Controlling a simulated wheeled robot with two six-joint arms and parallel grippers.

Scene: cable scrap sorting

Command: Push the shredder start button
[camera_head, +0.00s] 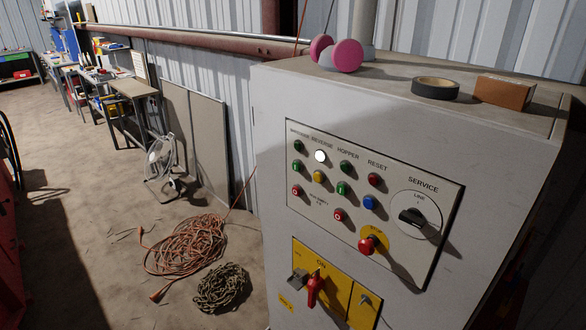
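The control panel (415,262) is on the front of a grey cabinet (300,250). Its left column, under a label too blurred to read surely, has a green lamp or button (298,146), a green button (297,166) and a red button (296,190). A white lit lamp (320,156) and a yellow button (318,177) are in the column labelled REVERSE. The HOPPER column has two green ones and a red button (340,214). Which is the shredder start button is hard to tell, though the left-column green button carries a faint mark. Neither gripper is in view.
A red emergency stop (368,245) projects at the panel's lower part. A black rotary switch (412,217) is at right. A red handle (314,290) sits on a yellow plate below. Tape (435,88) and a brick (504,93) lie on top. Cable coils (188,245) lie on the floor.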

